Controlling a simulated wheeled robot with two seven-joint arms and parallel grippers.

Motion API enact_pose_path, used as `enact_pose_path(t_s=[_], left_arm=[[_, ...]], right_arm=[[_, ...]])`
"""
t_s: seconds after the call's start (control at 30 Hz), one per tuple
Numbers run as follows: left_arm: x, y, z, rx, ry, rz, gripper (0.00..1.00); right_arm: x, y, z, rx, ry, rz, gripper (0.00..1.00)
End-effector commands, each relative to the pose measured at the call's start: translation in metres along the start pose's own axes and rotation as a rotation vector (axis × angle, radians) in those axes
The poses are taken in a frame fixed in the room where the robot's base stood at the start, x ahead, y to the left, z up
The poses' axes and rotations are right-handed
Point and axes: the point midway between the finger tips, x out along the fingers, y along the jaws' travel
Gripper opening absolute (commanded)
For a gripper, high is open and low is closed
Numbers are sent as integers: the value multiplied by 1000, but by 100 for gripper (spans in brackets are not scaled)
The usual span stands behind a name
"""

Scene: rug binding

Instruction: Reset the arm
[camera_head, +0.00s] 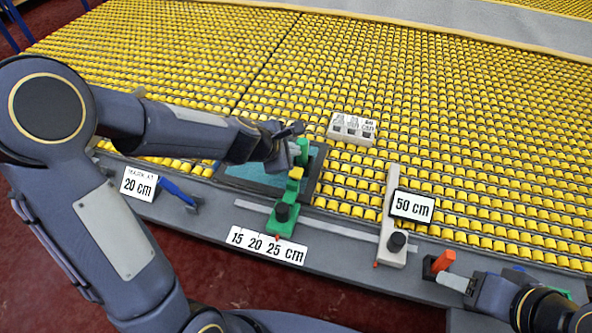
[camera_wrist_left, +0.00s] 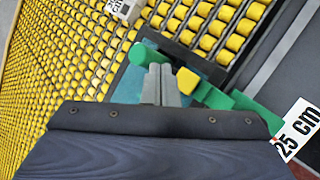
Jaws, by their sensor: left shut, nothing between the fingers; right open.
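My left gripper (camera_head: 296,146) is shut and empty, over the teal pad (camera_head: 268,172) in a dark frame. In the left wrist view its fingertips (camera_wrist_left: 160,84) are together between a green round knob (camera_wrist_left: 140,53) and a yellow block (camera_wrist_left: 187,80). I cannot tell whether they touch either. The green fixture (camera_head: 283,219) with a black knob stands below on the grey rail. My right gripper (camera_head: 455,283) is open at the lower right, beside an orange piece (camera_head: 443,261) with a dark block; its fingers are only partly visible.
A white block with square holes (camera_head: 352,129) sits on the yellow roller bed (camera_head: 450,110). A white slide (camera_head: 391,243) stands by the 50 cm sign (camera_head: 412,206). A blue tool (camera_head: 178,193) lies beside the 20 cm sign (camera_head: 139,184). A scale label (camera_head: 268,245) is on the front edge.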

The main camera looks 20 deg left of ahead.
Motion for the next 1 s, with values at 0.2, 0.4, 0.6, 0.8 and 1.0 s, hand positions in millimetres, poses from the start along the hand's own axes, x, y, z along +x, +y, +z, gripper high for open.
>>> enact_pose_path(t_s=[0.2,0.4,0.6,0.8,1.0], left_arm=[[0,0,0,0,0,0,0],[-5,1,2,23,-9,2,0],[-70,-5,19,370,-110,9,0],[-162,-58,14,1001,-173,-26,0],[-216,-118,-20,1492,-136,-132,0]], right_arm=[[0,0,0,0,0,0,55],[0,0,0,0,0,0,55],[0,0,0,0,0,0,55],[0,0,0,0,0,0,55],[0,0,0,0,0,0,55]])
